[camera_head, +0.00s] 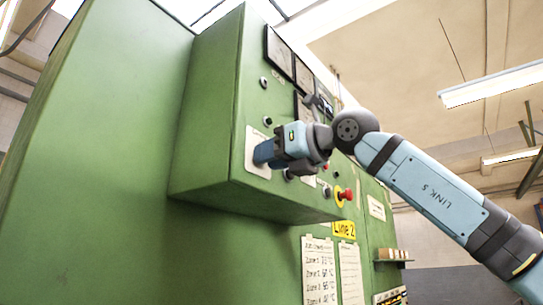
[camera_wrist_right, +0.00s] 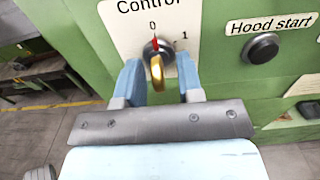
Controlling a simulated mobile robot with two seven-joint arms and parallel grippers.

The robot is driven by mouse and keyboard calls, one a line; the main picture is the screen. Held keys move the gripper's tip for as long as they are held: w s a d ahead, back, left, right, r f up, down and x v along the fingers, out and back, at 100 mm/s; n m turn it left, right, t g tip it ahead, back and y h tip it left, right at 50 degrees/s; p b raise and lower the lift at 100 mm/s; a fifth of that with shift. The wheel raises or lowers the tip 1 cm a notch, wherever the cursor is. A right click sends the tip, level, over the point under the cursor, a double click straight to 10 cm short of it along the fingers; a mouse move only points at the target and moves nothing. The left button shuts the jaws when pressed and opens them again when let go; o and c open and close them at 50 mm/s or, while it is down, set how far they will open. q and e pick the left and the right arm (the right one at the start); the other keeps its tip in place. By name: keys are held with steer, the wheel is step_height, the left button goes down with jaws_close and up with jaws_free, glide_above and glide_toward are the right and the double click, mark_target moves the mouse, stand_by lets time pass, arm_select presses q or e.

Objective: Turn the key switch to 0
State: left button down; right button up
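The key switch (camera_wrist_right: 153,50) is on a white "Control" label plate (camera_wrist_right: 122,34) in the right wrist view, with 0 marked above it and 1 at its upper right. A red mark on it points up toward 0. A gold key (camera_wrist_right: 158,70) sticks out of it. My right gripper (camera_wrist_right: 161,76) is open, with one blue finger on each side of the key and gaps between. In the head view, my right gripper (camera_head: 266,153) is at the face of the green control box and hides the switch. My left gripper is not in view.
The green control box (camera_head: 208,125) juts out from a larger green cabinet (camera_head: 100,150). A red emergency button (camera_head: 346,194) is right of my gripper. A black "Hood start" button (camera_wrist_right: 262,48) is right of the switch. Gauges (camera_head: 279,52) are above.

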steer(key=shift+s+d, duration=0.1)
steer(key=shift+s+d, duration=0.15)
steer(key=shift+d, duration=0.15)
steer(key=b+v, duration=0.3)
steer(key=v, duration=1)
